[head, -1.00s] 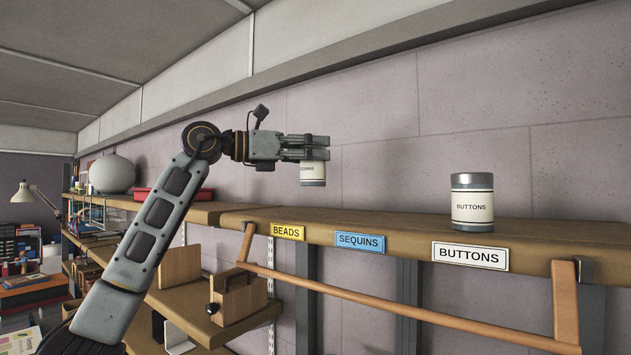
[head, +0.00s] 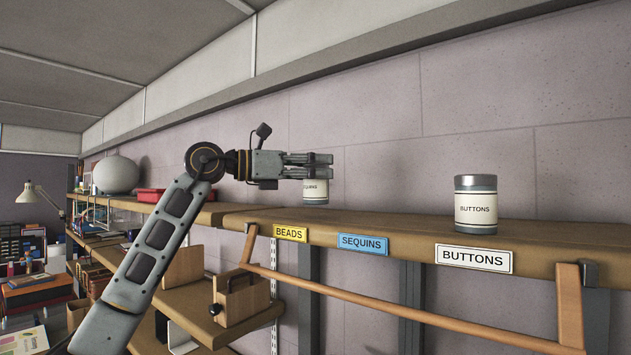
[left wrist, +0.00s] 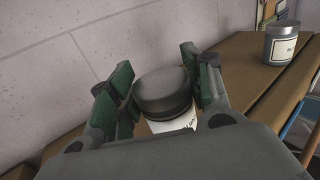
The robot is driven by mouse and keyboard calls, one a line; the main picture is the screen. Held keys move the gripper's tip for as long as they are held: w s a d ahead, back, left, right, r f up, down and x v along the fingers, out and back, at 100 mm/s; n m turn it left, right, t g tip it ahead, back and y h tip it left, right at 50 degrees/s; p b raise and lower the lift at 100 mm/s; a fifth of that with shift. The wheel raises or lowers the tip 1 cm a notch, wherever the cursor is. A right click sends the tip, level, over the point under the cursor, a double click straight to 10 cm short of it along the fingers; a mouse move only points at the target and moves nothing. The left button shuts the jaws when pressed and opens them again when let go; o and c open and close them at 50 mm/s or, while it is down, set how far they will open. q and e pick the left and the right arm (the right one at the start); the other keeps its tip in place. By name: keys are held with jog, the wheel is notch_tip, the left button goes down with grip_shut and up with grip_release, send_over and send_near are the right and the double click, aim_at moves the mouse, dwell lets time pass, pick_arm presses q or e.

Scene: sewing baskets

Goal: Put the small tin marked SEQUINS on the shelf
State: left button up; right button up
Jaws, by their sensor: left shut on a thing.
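The small tin (head: 315,193) has a cream label with the end of the word SEQUINS showing. Its dark lid (left wrist: 165,92) shows in the left wrist view. My left gripper (head: 325,166) is shut on this tin from the left, hiding its upper part in the head view. The tin is upright over the wooden shelf (head: 400,229). Its base is very close to the shelf top; I cannot tell whether they touch. A blue SEQUINS tag (head: 362,244) is on the shelf's front edge, to the right of the tin in the picture. My right gripper is not in view.
A BUTTONS tin (head: 476,206) stands on the shelf above the white BUTTONS tag (head: 474,258). A yellow BEADS tag (head: 290,233) is farther left. A wooden rail (head: 420,311) runs below the front edge. The shelf top between the two tins is clear.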

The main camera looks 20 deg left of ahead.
aim_at(304, 181)
pick_arm(q)
jog(key=shift+f, duration=1.3)
jog(key=shift+f, duration=0.2)
jog(key=o, duration=1.1)
jog(key=shift+r, duration=0.2)
jog(key=shift+b+v, duration=1.7)
jog(key=shift+v, duration=4.4)
